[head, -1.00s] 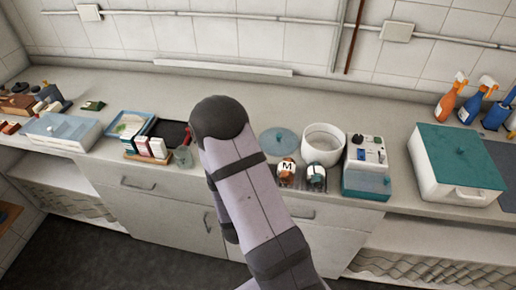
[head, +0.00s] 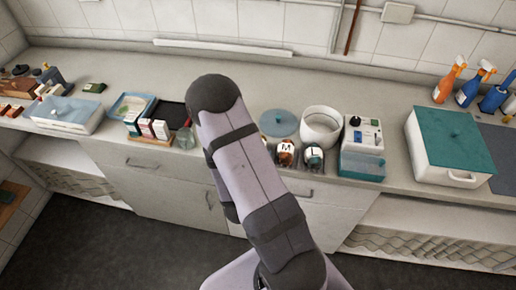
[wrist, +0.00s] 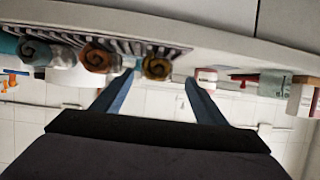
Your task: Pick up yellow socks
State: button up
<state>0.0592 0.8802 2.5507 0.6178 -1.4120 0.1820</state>
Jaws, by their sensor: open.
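In the wrist view, which is upside down, a yellow sock roll (wrist: 157,67) shows its spiral end at the rack of dark bars, in line with the gap between my fingertips. An orange-brown roll (wrist: 97,57) and a teal roll (wrist: 35,50) sit to its left. My gripper (wrist: 159,79) is open, with nothing held between its fingers. In the head view, the orange-brown roll marked M (head: 285,149) and the teal roll marked L (head: 314,156) show at the counter's front. The yellow roll is mostly hidden behind my arm there, as is my gripper.
Behind the rolls stand a white pot (head: 321,127) and its blue lid (head: 279,123). A control box (head: 362,150) is to the right. A glass (head: 186,138) and small boxes (head: 153,129) are to the left. The counter behind is clear.

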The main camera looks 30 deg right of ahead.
jog(key=shift+w+d+f+b, duration=0.35)
jog(key=shift+d, duration=0.1)
jog(key=shift+r, duration=0.1)
jog(key=shift+w+d, duration=0.1)
jog(key=shift+d, duration=0.05)
jog(key=shift+w+d+p, duration=0.2)
jog(key=shift+d+p, duration=0.05)
jog(key=shift+p, duration=0.25)
jog(key=p+x, duration=0.1)
jog(key=x, duration=0.2)
jog(key=shift+s+p, duration=0.15)
jog(key=shift+p, duration=0.2)
jog(key=shift+x, duration=0.8)
jog(key=shift+c, duration=0.6)
jog(key=c, duration=1)
